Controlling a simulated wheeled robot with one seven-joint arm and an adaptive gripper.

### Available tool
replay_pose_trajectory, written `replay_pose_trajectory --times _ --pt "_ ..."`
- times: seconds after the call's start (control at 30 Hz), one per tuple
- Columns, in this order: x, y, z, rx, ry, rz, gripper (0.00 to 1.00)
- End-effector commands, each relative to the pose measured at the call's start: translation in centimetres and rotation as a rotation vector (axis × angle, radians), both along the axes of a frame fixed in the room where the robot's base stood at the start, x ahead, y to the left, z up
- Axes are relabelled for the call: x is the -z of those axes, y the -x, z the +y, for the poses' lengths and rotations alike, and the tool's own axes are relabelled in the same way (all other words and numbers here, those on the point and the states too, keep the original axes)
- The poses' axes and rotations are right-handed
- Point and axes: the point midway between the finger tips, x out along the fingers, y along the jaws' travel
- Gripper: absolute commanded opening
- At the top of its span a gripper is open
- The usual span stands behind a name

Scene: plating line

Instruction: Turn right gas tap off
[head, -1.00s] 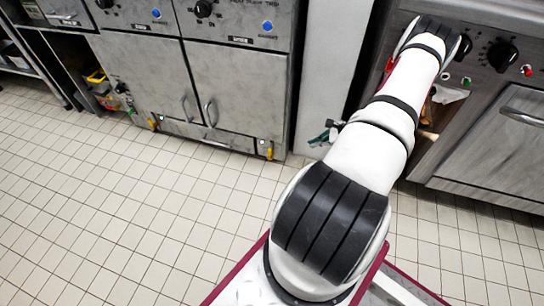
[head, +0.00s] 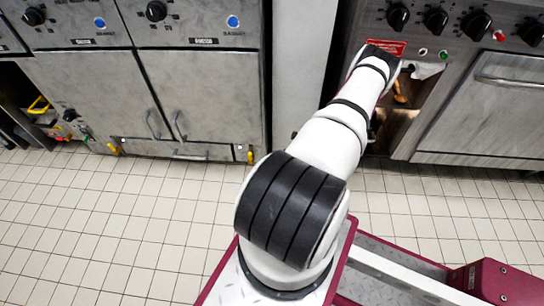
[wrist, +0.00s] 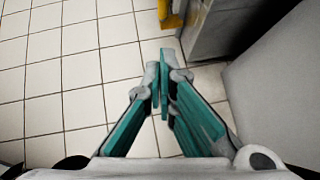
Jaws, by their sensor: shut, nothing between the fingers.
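Two small yellow tap handles show low on the grey double-door cabinet unit in the head view. The right gas tap (head: 250,155) is at the cabinet's lower right corner, and its handle looks upright. The left one (head: 115,149) is at the lower left and looks slanted. A yellow piece (wrist: 170,16) also shows at the top of the wrist view, beside a grey cabinet side; I cannot tell which tap it is. My gripper (wrist: 160,74), with teal finger pads, is shut and empty over the tiled floor, apart from that yellow piece. My arm hides it in the head view.
A range with black knobs (head: 435,19) and an oven door handle (head: 513,83) stands at the right. A pale column (head: 302,65) separates it from the cabinet unit. An open shelf bay with a yellow item (head: 38,105) is at far left. The tiled floor (head: 100,220) is clear.

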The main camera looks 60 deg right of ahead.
Motion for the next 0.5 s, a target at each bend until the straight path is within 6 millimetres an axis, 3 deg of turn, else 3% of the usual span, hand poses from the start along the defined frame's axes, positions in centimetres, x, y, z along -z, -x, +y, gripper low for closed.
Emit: replay_pose_trajectory --times 0.5 --pt "6.6 -7.0 1.4 -0.003 0.000 -0.001 0.00"
